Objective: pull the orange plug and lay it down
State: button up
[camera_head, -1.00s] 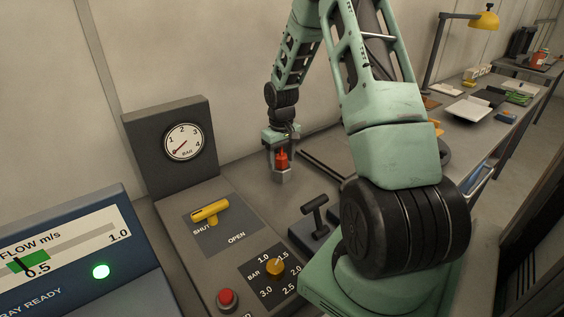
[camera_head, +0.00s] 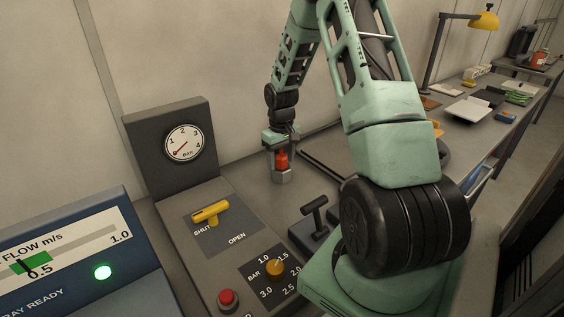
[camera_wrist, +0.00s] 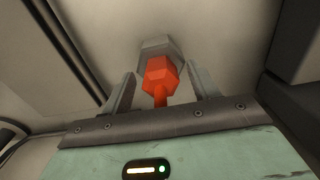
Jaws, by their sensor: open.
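The orange plug (camera_head: 281,160) stands upright in a grey six-sided socket (camera_head: 282,177) on the bench behind the control panel. My gripper (camera_head: 282,153) is right above it, pointing down, with a finger on either side of the plug. In the wrist view the plug (camera_wrist: 160,76) shows between the two open fingers (camera_wrist: 163,92), with a gap on each side. The grey socket (camera_wrist: 157,46) is beyond the fingertips, and the plug's lower end is at it.
A console with a pressure gauge (camera_head: 184,142), a yellow lever (camera_head: 210,211), an orange knob (camera_head: 274,268) and a red button (camera_head: 228,297) stands in front. A black-handled lever (camera_head: 314,214) is right of it. A bench with a lamp (camera_head: 484,20) and loose items runs right.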

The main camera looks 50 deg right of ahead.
aim_at(281, 156)
jog(key=shift+c, duration=0.3)
jog(key=c, duration=1.2)
jog(key=shift+r+p, duration=2.55)
jog(key=shift+r, duration=0.5)
jog(key=shift+c, duration=0.2)
